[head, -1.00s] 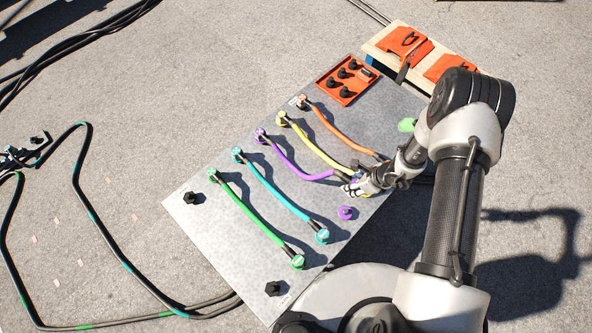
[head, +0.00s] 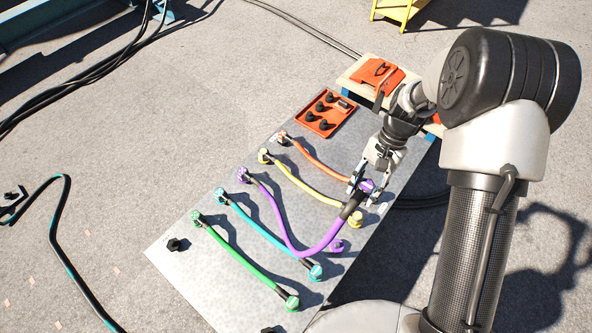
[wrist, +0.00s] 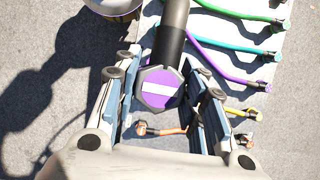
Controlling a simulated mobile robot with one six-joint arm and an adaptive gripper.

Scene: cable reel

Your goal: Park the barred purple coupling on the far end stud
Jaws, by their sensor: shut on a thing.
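The purple coupling (head: 366,185) has a white bar across its face, seen clearly in the wrist view (wrist: 159,89). My gripper (head: 360,190) is shut on it, with a finger on each side, and holds it raised above the right side of the metal board (head: 205,265). Its purple hose (head: 318,246) hangs in a deep bend back to a purple coupling (head: 243,174) in the left row. A bare purple stud (head: 336,246) stands in the right row. A bare black stud (head: 178,244) stands at the board's left end; another (head: 268,330) is cut off at the bottom edge.
Green (head: 245,250), teal (head: 265,234), yellow (head: 308,180) and orange (head: 318,160) hoses cross the board. An orange tray (head: 327,115) with black caps sits at the far end. A wooden bench (head: 350,75) stands beyond it.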

